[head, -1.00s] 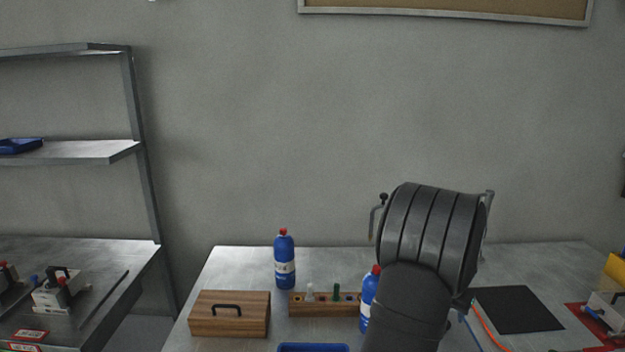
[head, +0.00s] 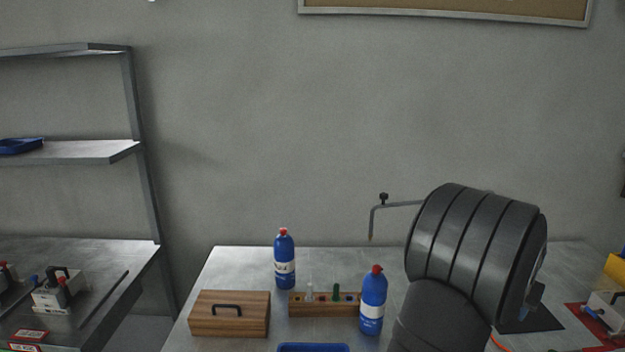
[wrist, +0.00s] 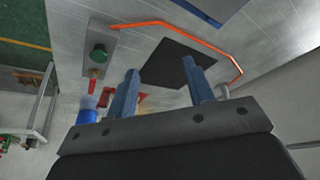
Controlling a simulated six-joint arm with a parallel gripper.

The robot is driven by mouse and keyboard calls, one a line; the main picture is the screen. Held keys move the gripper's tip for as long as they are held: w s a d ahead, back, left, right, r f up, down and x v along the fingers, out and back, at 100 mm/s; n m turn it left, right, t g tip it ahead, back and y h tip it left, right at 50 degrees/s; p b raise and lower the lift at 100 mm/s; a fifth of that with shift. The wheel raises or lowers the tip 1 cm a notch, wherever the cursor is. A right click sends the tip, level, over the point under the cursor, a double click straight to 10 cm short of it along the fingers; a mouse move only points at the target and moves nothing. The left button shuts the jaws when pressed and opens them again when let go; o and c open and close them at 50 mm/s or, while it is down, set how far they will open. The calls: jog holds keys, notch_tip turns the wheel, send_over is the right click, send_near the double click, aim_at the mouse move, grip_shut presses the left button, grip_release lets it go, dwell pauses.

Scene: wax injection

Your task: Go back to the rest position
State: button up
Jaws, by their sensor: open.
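My gripper (wrist: 163,85) shows in the wrist view with its two blue-grey fingers apart and nothing between them. Beyond the fingers lie a dark square mat (wrist: 176,62) and an orange cord (wrist: 160,26), both apart from the fingertips. In the head view my dark arm stands over the right part of the table and hides most of the gripper.
The metal table (head: 228,268) holds two blue bottles (head: 285,262) (head: 372,305), a wooden box (head: 229,314), a wooden rack (head: 322,305) and a blue tray (head: 313,348). A shelf unit (head: 148,160) stands left. The space above the table's left is clear.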

jog(key=w+d+f, duration=0.1)
jog(key=w+d, duration=0.1)
jog(key=d, duration=0.7)
jog(key=w+d+f, duration=0.1)
jog(key=w+d, duration=0.1)
jog(key=d, duration=0.7)
jog(key=shift+w, duration=0.4)
jog(key=s+a+r, duration=0.1)
jog(key=s+a, duration=0.1)
jog(key=a, duration=0.6)
jog(key=s+a+r, duration=0.1)
jog(key=s+a, duration=0.1)
jog(key=a, duration=0.6)
jog(key=shift+a, duration=0.25)
jog(key=shift+d, duration=0.1)
